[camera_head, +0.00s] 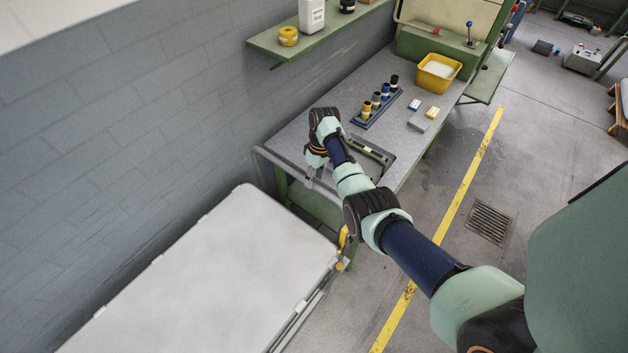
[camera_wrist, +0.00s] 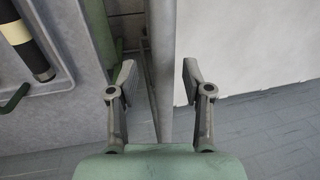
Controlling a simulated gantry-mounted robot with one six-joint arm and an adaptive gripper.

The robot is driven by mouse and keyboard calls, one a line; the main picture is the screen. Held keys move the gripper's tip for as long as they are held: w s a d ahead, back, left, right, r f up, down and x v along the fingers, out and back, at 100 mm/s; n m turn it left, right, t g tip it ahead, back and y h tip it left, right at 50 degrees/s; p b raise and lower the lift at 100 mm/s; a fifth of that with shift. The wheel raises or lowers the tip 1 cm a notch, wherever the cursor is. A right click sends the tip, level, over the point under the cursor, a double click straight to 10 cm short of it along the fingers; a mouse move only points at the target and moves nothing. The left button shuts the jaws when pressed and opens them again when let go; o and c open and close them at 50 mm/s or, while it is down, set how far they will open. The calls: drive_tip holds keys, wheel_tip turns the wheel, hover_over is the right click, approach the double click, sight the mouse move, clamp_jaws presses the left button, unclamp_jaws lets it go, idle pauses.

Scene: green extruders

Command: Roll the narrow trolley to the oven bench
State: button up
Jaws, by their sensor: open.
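A grey-topped, green-framed unit with a grey push bar (camera_head: 268,160) at its near end appears to be the narrow trolley; I cannot tell where its top ends and the bench behind begins. My gripper (camera_head: 311,176) is at this bar, pointing down. In the wrist view my gripper (camera_wrist: 156,82) is open, with the grey bar (camera_wrist: 160,45) running between its fingers, and the fingers look apart from it. A green tool (camera_head: 368,149) lies in a recess on the top. I cannot tell which thing is the oven bench.
A large white-topped unit (camera_head: 215,270) stands close at the lower left. The wall runs along the left. A blue rack (camera_head: 376,110) and yellow tub (camera_head: 438,73) sit on the grey top. Open floor with a yellow line (camera_head: 458,200) and drain grate (camera_head: 489,222) lies right.

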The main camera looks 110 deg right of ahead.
wheel_tip(320, 180, up, 10)
drive_tip(key=s+d, duration=0.1)
drive_tip(key=shift+s+d, duration=0.15)
drive_tip(key=shift+s, duration=0.2)
